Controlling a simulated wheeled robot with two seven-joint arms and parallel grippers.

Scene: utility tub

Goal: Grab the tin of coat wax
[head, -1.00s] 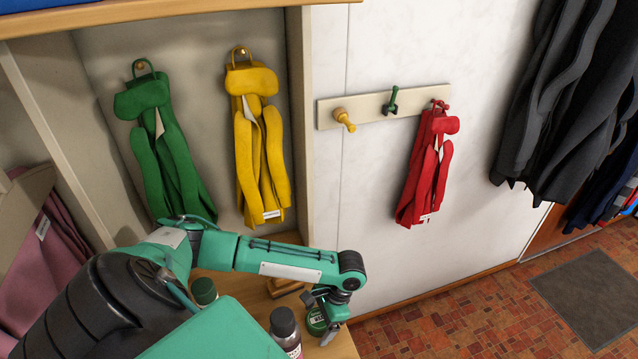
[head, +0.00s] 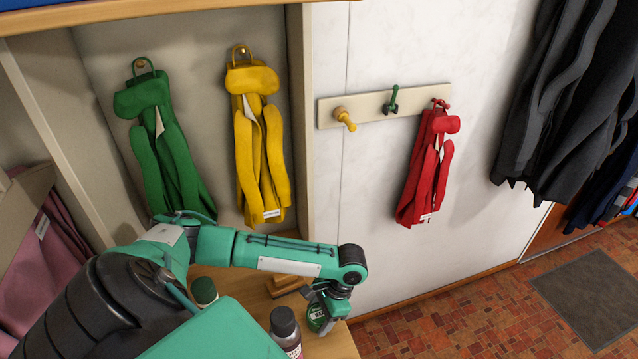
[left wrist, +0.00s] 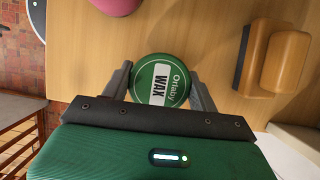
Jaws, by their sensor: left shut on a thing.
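The tin of coat wax (left wrist: 160,82) is round and green, with a white label reading WAX, in the left wrist view. In the head view it shows partly (head: 316,318), near the bench's right end. My left gripper (left wrist: 161,88) has a finger on each side of the tin and is shut on it. In the head view the left gripper (head: 325,310) points down over the tin and hides part of it. Whether the tin touches the bench top cannot be told. My right gripper is not in view.
A dark-capped bottle (head: 285,331) stands close left of the tin on the wooden bench (head: 342,345). A green-lidded container (head: 204,291) stands farther left. A wooden brush (left wrist: 285,62) lies beside the tin. Green, yellow and red garments hang behind.

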